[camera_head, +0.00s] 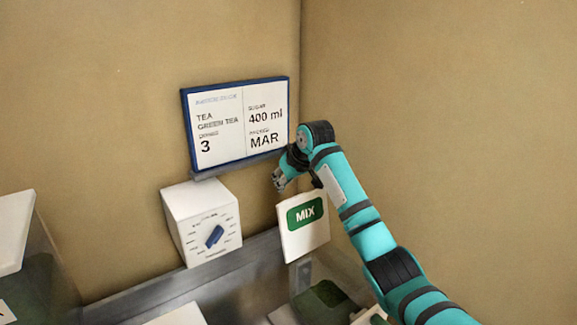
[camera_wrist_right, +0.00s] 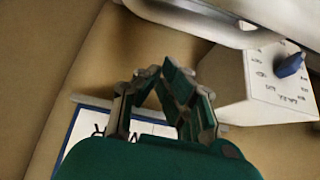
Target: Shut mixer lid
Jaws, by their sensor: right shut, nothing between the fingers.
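The mixer lid (camera_head: 303,232) is a white panel with a green MIX label. It stands raised, tilted up near the wall, in the head view. Below it is an open box, the mixer (camera_head: 323,300), with dark green inside; its lower part is cut off by my arm and the frame edge. My right gripper (camera_head: 279,184) is just above and left of the lid's upper left corner, seemingly apart from it. In the right wrist view its fingers (camera_wrist_right: 160,72) are closed together with nothing between them. My left gripper is in neither view.
A white dial box (camera_head: 202,222) with a blue knob stands left of the lid; it shows at right in the wrist view (camera_wrist_right: 262,88). A blue-framed sign (camera_head: 238,122) hangs above. A grey rail (camera_head: 135,304) runs along the wall. A white-topped unit (camera_head: 14,232) stands far left.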

